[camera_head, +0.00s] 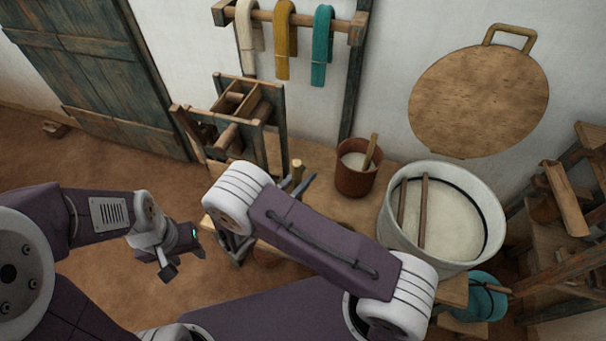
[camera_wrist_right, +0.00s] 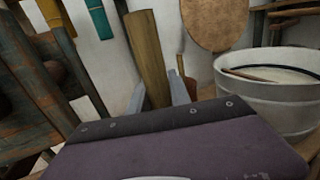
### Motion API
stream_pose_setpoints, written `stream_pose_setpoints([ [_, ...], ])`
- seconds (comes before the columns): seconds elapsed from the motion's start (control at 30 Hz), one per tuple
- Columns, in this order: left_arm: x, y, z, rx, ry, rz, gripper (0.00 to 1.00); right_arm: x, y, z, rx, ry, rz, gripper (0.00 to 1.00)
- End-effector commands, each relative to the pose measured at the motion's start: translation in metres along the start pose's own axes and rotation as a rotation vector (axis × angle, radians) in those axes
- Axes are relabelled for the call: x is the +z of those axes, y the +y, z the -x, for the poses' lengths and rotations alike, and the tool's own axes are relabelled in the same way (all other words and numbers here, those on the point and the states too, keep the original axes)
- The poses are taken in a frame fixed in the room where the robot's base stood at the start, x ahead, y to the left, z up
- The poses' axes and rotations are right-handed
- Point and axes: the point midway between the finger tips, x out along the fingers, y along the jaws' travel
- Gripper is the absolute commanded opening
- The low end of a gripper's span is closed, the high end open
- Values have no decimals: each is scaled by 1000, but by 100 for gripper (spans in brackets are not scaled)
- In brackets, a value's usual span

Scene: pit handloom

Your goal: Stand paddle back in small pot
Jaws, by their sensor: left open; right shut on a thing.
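My right gripper (camera_wrist_right: 160,98) is shut on a flat wooden paddle (camera_wrist_right: 147,52), which stands up tilted slightly between the fingers. In the head view the right gripper (camera_head: 298,187) is partly hidden behind my arm, and only the paddle's top end (camera_head: 297,167) shows. The small brown pot (camera_head: 356,181) stands on the bench to the right of this gripper, apart from it. It holds pale contents, and another wooden piece (camera_head: 371,150) leans in it. In the right wrist view the pot (camera_wrist_right: 190,87) is mostly hidden. My left gripper (camera_head: 185,262) is open and empty at the left.
A large whitish tub (camera_head: 390,222) with two sticks across it stands right of the small pot. A wooden frame (camera_head: 235,120) stands behind the right gripper. Yarn hanks (camera_head: 322,45) hang from a rail. A round board (camera_head: 478,100) hangs on the wall.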

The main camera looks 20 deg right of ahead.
Motion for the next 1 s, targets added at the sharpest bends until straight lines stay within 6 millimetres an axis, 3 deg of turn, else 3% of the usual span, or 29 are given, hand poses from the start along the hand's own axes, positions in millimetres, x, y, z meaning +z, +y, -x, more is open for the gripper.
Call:
stream_pose_setpoints([
  [0.43,4,-1,-35,0,0,0,45,-45,0,1,0,-1,1,0],
  [0.93,4,-1,-39,0,0,0,45,-52,0,1,0,0,0,0],
  [0.97,4,-1,-39,0,0,0,45,-52,0,1,0,0,0,27],
  [1.0,4,-1,-39,0,0,0,45,-52,0,1,0,0,0,38],
])
